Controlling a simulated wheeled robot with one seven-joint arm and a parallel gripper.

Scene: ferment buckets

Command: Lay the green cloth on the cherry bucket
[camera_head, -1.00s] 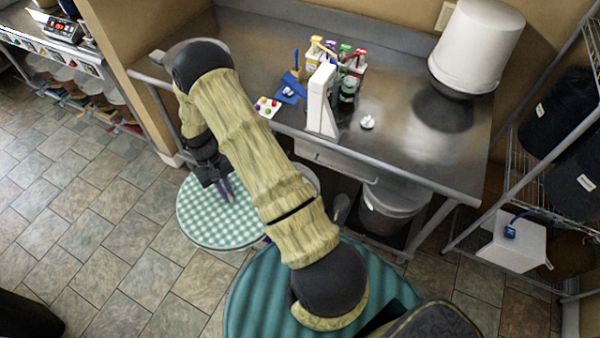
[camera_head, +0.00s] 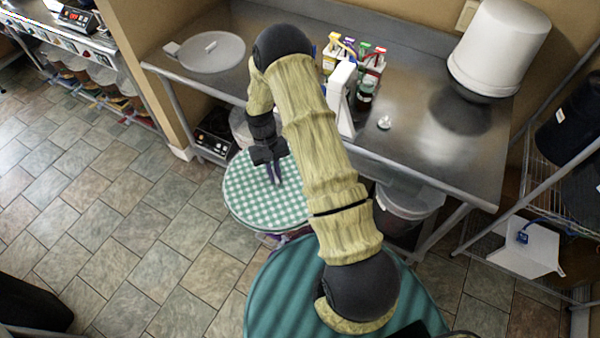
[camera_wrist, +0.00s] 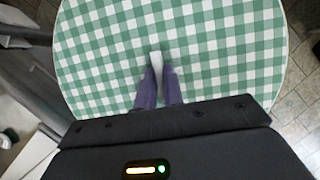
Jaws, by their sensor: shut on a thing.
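The green cloth (camera_head: 250,195) is a round green-and-white checked piece with a pale rim, low in front of the counter. It fills much of the wrist view (camera_wrist: 90,50). My gripper (camera_head: 275,178) is over the cloth. In the wrist view its purple fingers (camera_wrist: 158,80) are closed around a small white piece at the cloth, seemingly a pinched part or tab of it. Under the cloth's front edge a little of something reddish purple (camera_head: 272,240) shows. Most of what is below the cloth is hidden, so I cannot tell whether it rests on a bucket or which one is the cherry bucket.
A metal counter (camera_head: 430,165) runs behind, with a round white lid (camera_head: 210,52), several small cartons and a large upturned white bucket (camera_head: 500,50). A grey bucket (camera_head: 408,200) stands beneath it. A wire shelf is at right.

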